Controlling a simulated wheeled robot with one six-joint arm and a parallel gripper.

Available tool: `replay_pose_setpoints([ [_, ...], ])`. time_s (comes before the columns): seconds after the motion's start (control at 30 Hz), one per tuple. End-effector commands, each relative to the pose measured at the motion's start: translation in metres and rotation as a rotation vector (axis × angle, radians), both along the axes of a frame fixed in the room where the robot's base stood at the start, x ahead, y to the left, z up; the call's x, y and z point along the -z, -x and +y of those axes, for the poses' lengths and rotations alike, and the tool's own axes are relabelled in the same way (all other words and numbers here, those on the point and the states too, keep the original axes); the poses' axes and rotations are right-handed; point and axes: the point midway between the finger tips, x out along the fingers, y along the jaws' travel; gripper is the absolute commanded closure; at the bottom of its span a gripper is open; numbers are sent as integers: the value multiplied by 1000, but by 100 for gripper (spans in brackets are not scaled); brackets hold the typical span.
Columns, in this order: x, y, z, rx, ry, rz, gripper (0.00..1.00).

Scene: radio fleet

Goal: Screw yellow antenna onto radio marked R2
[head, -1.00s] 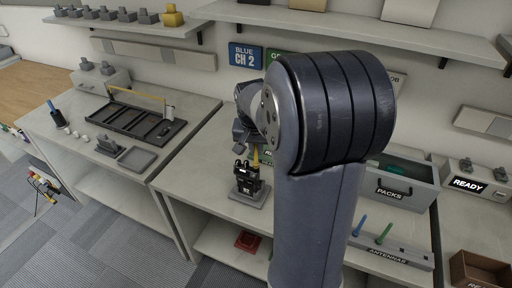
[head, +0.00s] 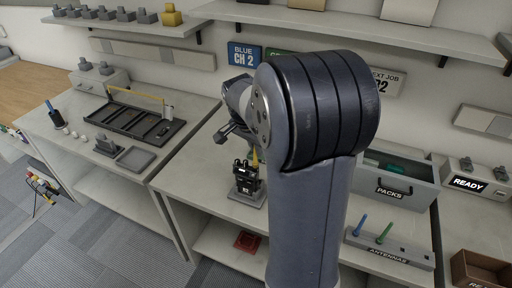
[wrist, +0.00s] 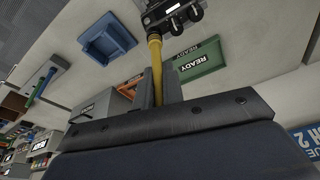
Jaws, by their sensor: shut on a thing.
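The black radio (head: 248,182) stands upright in a grey holder on the middle bench. The yellow antenna (head: 255,159) rises at its top right. In the wrist view the radio (wrist: 172,14) is at the top edge, partly cut off, and the antenna (wrist: 155,55) runs from it to my gripper (wrist: 157,88). My gripper is shut on the antenna. The antenna's lower end meets the radio's top; whether the thread is engaged cannot be told. In the head view my arm hides the fingertips.
An antenna rack (head: 388,250) with a blue and a green antenna lies at the right front, near the grey PACKS bin (head: 400,190). A READY box (head: 468,183) stands at far right. A dark tray (head: 135,122) is on the left bench. Wall signs and a shelf are behind my arm.

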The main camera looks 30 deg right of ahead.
Motion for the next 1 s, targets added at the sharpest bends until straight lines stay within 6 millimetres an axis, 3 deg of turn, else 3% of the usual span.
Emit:
replay_pose_setpoints([
  [0.2,0,0,0,145,0,-1,100],
  [0.43,0,0,0,155,0,0,100],
  [0.47,0,0,0,155,0,0,90],
  [0.77,0,0,0,153,0,-1,66],
  [1.0,-1,0,0,152,0,-1,66],
])
